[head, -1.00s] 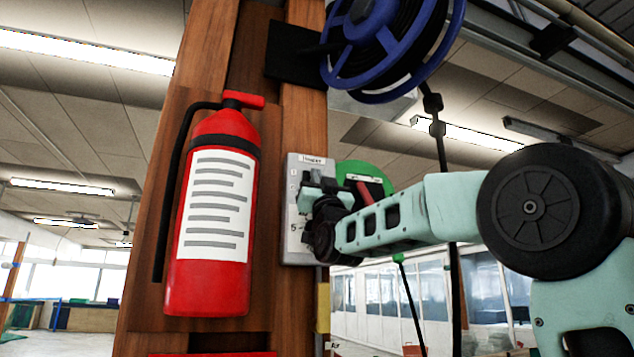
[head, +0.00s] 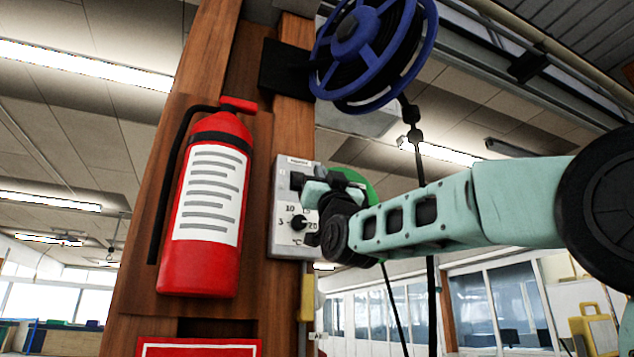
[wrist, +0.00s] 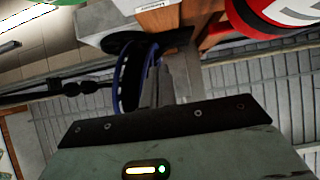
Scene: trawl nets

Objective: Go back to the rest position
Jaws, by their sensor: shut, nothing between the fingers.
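My gripper (head: 308,210) is in front of the grey control box on the wooden post in the head view. The arm reaches in from the right edge. The gripper is shut with nothing seen in it. The grey control box (head: 284,240) has a dial with printed numbers, and my gripper hides part of its right side. I cannot tell whether the gripper touches the box. In the wrist view the dark gripper body fills the bottom, and the fingers (wrist: 160,88) point up.
A red fire extinguisher (head: 205,270) hangs on the wooden post (head: 140,300) left of the gripper. A blue hose reel (head: 350,100) is mounted above, and it shows in the wrist view (wrist: 122,80). A cable (head: 417,160) hangs below the reel, close behind the arm. A yellow object (head: 595,330) stands lower right.

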